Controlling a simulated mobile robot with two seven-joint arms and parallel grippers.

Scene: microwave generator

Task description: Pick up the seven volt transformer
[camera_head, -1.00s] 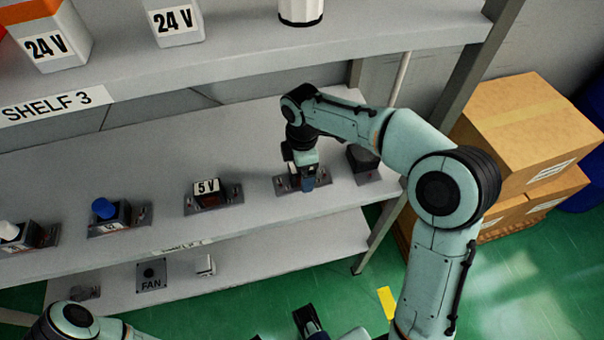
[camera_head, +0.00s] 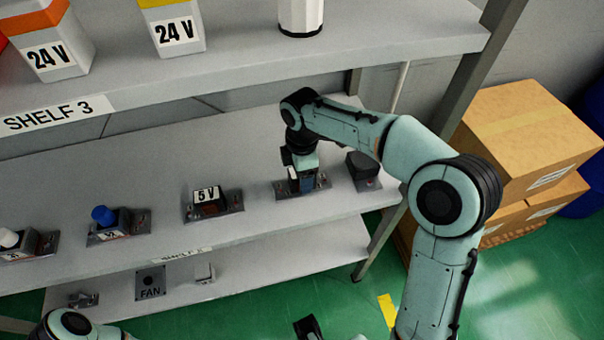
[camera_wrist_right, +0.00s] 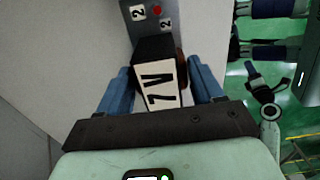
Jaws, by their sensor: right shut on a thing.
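The seven volt transformer (camera_wrist_right: 161,84) is a dark block with a white label reading 7 V in the right wrist view. It sits at a metal plate with white number tags and a red dot (camera_wrist_right: 157,12). My right gripper (camera_wrist_right: 166,88) has its blue fingers on both sides of the block and is shut on it. In the head view my right gripper (camera_head: 302,182) points down over the plate on the middle shelf and mostly hides the transformer. A dark part, probably my left gripper (camera_head: 308,328), shows at the bottom edge; its fingers cannot be made out.
On the same shelf stand a 5 V transformer (camera_head: 207,201), a blue-knobbed unit (camera_head: 103,220) and a white-knobbed unit (camera_head: 10,240) to the left. A dark unit (camera_head: 363,168) stands close on the right. Cardboard boxes (camera_head: 525,140) stand at right.

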